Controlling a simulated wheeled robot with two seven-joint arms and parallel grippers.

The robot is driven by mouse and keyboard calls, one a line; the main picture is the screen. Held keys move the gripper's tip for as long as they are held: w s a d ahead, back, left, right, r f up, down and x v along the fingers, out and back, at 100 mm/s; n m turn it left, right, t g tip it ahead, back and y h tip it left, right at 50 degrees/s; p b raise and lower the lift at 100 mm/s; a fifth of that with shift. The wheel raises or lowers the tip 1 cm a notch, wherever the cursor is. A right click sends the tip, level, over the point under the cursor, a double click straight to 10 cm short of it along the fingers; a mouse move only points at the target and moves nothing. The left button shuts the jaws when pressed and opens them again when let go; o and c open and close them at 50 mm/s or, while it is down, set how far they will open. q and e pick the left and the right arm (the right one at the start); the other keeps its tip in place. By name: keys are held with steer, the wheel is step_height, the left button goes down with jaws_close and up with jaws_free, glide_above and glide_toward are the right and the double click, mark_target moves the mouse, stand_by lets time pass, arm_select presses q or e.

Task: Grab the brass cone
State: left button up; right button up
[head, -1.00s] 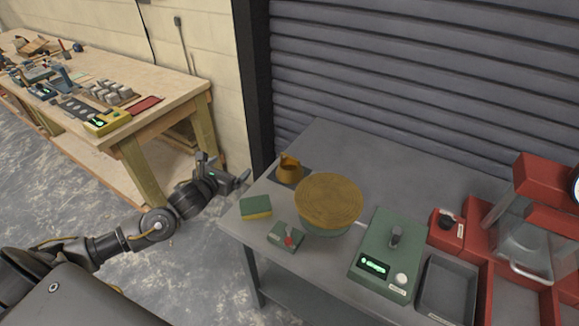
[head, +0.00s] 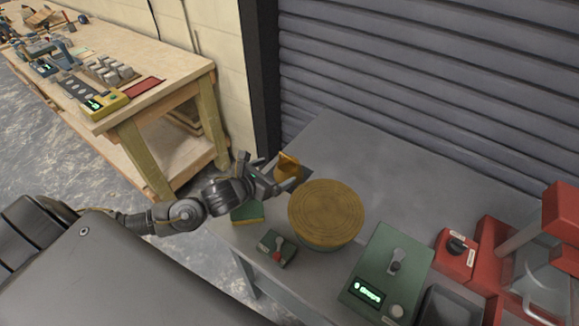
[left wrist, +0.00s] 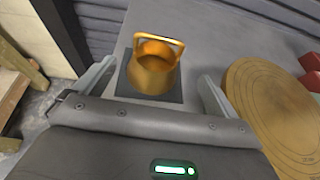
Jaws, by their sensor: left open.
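The brass cone (head: 288,168) stands on a dark square pad (left wrist: 173,93) on the grey table, left of the round wooden disc. In the left wrist view the brass cone (left wrist: 153,72) has an open top with a raised handle-like loop and sits ahead of the jaws, between their lines. My left gripper (head: 281,170) is open and empty, its fingers close to the cone; in the left wrist view the open fingers (left wrist: 157,82) show on both sides. I cannot tell whether a finger touches it. My right gripper is not in view.
A round wooden disc (head: 326,212) stands close right of the cone. A green and yellow sponge (head: 247,214) lies partly under my left arm. The table behind is clear.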

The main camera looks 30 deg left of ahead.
mark_target(290, 162)
arm_select(q)
steer(key=x, duration=0.3)
steer(key=shift+w+f, duration=0.1)
steer(key=shift+w, duration=0.05)
steer(key=shift+p, duration=0.3)
steer(key=shift+w+p, duration=0.35)
steer(key=shift+w, duration=0.05)
steer(key=p+x, duration=0.1)
steer(key=x, duration=0.2)
steer(key=shift+w+a+f, duration=0.1)
steer(key=shift+w+f, duration=0.1)
steer(key=shift+f, duration=0.05)
steer(key=shift+w+f, duration=0.2)
steer(key=shift+w, duration=0.2)
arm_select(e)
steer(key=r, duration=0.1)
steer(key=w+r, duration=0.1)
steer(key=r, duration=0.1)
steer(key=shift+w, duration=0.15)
arm_select(q)
steer(key=shift+s, duration=0.1)
steer(key=c, duration=1.3)
steer(key=shift+o, duration=0.2)
